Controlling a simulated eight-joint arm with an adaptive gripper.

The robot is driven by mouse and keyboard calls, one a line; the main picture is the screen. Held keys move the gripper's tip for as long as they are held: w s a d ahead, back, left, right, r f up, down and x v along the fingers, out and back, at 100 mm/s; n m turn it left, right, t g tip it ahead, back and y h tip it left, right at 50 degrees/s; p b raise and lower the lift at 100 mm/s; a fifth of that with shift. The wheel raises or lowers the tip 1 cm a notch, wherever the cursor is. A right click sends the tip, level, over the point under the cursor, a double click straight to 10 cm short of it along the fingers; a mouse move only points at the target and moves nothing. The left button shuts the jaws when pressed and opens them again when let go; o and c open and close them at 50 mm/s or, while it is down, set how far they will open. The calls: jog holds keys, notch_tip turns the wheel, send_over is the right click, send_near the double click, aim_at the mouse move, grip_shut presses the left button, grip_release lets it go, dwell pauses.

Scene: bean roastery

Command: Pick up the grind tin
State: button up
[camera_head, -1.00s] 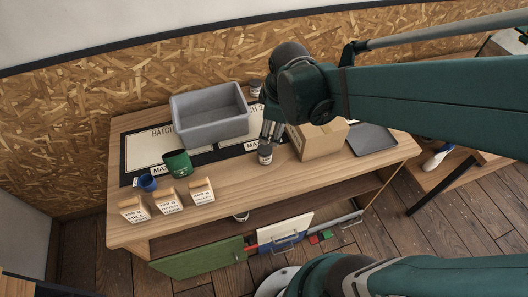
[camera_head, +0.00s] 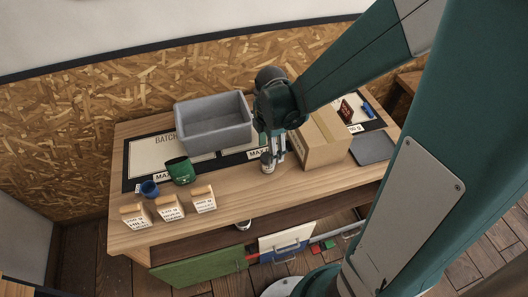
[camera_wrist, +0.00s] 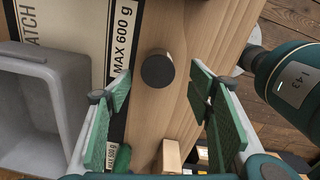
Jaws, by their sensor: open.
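The small tin with a dark lid, which I take for the grind tin (camera_head: 267,166), stands upright on the wooden table just left of the cardboard box. My gripper (camera_head: 277,158) is right beside it, pointing down, and partly overlaps it. In the wrist view the tin's round dark lid (camera_wrist: 157,70) shows between and a little beyond the two green-padded fingers. My gripper (camera_wrist: 160,88) is spread open there and empty. I see no contact with the tin.
A grey bin (camera_head: 213,123) stands behind on the batch mat (camera_head: 140,150). The cardboard box (camera_head: 323,142) is close on the right. A green mug (camera_head: 180,171), a blue cup (camera_head: 149,188) and several labelled blocks (camera_head: 203,200) stand left.

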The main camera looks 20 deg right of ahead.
jog(key=shift+w+f+n, duration=0.1)
jog(key=shift+f+n, duration=0.2)
jog(key=shift+f, duration=0.1)
jog(key=shift+f, duration=1.3)
jog(key=shift+w+a+f+b, duration=0.15)
jog(key=shift+f+b, duration=0.3)
jog(key=shift+f, duration=2.15)
jog(key=c, duration=1)
